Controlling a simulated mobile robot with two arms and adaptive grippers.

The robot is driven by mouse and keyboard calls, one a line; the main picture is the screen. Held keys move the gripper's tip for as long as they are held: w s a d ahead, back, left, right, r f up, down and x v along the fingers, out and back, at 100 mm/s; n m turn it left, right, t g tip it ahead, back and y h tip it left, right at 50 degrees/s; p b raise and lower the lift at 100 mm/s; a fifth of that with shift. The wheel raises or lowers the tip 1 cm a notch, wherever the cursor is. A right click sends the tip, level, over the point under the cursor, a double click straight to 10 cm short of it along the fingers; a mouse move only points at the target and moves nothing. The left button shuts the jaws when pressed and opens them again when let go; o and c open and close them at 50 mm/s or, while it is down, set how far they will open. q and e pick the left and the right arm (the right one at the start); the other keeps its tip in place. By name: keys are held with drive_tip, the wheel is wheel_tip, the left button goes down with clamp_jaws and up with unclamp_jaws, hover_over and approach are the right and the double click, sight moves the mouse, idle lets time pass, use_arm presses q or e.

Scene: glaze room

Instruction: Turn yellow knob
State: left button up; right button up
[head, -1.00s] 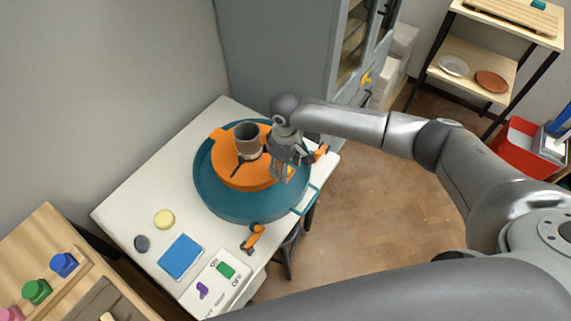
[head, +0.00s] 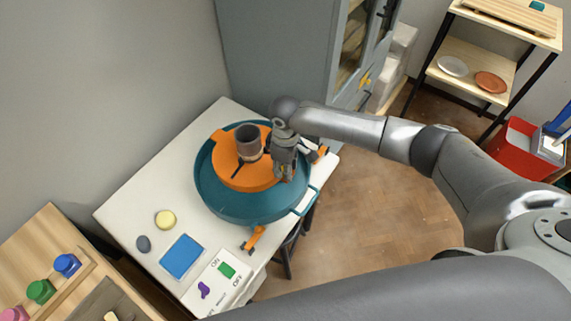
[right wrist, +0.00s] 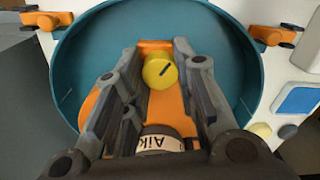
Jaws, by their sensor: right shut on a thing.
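The yellow knob (right wrist: 159,71) shows in the right wrist view, on the orange disc inside the teal basin. It is round and has a dark line on its top. My right gripper (right wrist: 160,62) has its fingers on either side of the knob and is shut on it. In the head view my right gripper (head: 285,172) reaches down over the right side of the orange disc (head: 226,170) and hides most of the knob. My left gripper is not in view.
A dark cup (head: 248,142) stands on the orange disc, close to my right gripper. The teal basin (head: 225,205) sits on a white table (head: 150,190). An orange clamp (head: 253,238) is at its front edge. A grey cabinet (head: 275,60) stands behind.

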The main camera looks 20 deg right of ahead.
drive_tip(key=n+p, duration=0.1)
drive_tip(key=n, duration=0.2)
drive_tip(key=shift+r+n, duration=0.1)
drive_tip(key=shift+n, duration=0.2)
drive_tip(key=shift+n+p, duration=0.35)
drive_tip(key=shift+n, duration=1.65)
drive_tip(key=o, duration=1.1)
drive_tip(key=shift+c, duration=0.2)
